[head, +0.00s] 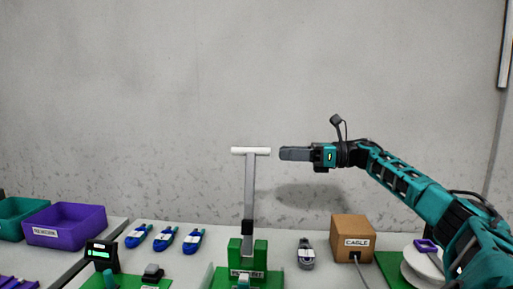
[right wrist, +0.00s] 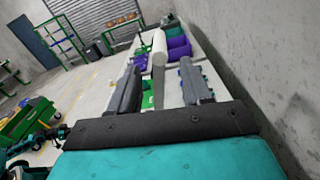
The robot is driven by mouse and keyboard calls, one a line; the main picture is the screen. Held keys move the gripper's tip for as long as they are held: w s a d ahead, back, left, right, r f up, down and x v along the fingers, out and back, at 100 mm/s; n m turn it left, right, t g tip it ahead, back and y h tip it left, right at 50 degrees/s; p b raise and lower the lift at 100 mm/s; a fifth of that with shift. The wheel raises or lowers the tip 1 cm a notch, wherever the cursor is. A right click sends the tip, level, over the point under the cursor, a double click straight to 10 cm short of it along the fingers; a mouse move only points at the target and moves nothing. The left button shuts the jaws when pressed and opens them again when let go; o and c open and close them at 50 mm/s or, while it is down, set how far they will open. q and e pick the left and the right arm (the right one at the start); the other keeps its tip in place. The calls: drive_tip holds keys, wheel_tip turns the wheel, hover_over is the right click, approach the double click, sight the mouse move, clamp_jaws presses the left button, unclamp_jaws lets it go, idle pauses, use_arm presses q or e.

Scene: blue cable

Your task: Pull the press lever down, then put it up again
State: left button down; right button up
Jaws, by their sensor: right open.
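The press lever (head: 249,190) stands upright on the green press base (head: 260,254), a grey bar with a white crossbar handle (head: 250,151) on top. My right gripper (head: 284,154) is level with the handle, a short gap to its right, pointing left. In the right wrist view its two fingers (right wrist: 158,66) are apart, with nothing between them that I can see held. The white handle (right wrist: 159,42) lines up ahead between the fingertips, with the grey bar below it. My left gripper is not in view.
Several blue tools (head: 165,238) and a purple bin (head: 65,225) are to the left. A grey wall stands behind the table. The air around the handle is clear.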

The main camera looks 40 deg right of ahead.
sight(257, 151)
drive_tip(key=p+x, duration=0.2)
drive_tip(key=x, duration=0.7)
drive_tip(key=shift+d, duration=0.1)
drive_tip(key=shift+s+r, duration=0.1)
clamp_jaws()
drive_tip(key=shift+d, duration=0.1)
